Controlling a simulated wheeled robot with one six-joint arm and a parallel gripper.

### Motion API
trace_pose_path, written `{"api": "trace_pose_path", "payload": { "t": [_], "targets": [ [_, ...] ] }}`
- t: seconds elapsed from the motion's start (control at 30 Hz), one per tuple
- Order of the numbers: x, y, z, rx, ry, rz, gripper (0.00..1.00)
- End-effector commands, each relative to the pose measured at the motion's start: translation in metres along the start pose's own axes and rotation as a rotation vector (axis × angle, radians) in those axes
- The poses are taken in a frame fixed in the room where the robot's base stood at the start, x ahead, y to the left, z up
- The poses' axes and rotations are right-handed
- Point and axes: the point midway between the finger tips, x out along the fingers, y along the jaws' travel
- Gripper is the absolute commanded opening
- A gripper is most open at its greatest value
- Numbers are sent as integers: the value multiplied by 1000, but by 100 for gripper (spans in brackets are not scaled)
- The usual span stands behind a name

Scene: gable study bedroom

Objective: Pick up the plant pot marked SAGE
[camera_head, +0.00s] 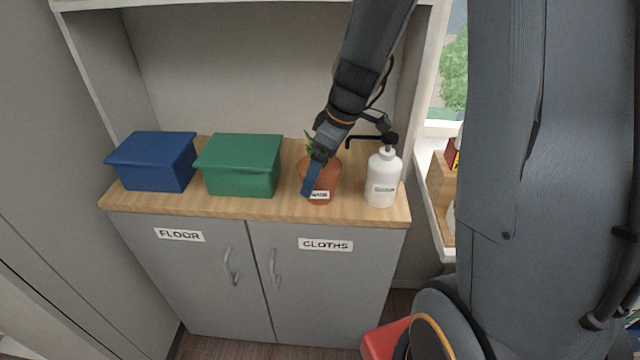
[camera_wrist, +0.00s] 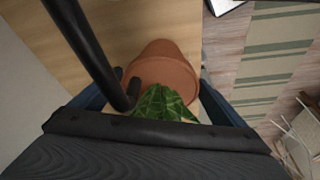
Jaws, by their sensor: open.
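A terracotta plant pot (camera_head: 330,176) with a green plant stands on the wooden cabinet top, left of a white bottle. A small white label is on its front, but its word is too blurred to read for sure. My gripper (camera_head: 311,178) points down at the pot, with one blue finger in front of its left side. In the wrist view the pot (camera_wrist: 165,72) and its leaves lie between the blue fingers (camera_wrist: 150,100), which are spread apart. I cannot tell whether a finger touches the pot.
A white pump bottle (camera_head: 382,180) stands close on the pot's right. A green lidded box (camera_head: 240,165) and a blue lidded box (camera_head: 153,162) stand to the left. The cabinet (camera_head: 250,265) below has doors labelled FLOOR and CLOTHS. A shelf wall rises behind.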

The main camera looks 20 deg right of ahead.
Motion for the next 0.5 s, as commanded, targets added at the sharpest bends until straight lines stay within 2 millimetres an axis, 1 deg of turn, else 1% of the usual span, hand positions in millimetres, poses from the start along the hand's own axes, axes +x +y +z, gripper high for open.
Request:
{"api": "trace_pose_path", "payload": {
  "t": [0.23,0.27,0.5],
  "targets": [
    [2,0,0,-2,0,0,95],
    [2,0,0,-2,0,0,93],
    [2,0,0,-2,0,0,53]
  ]
}}
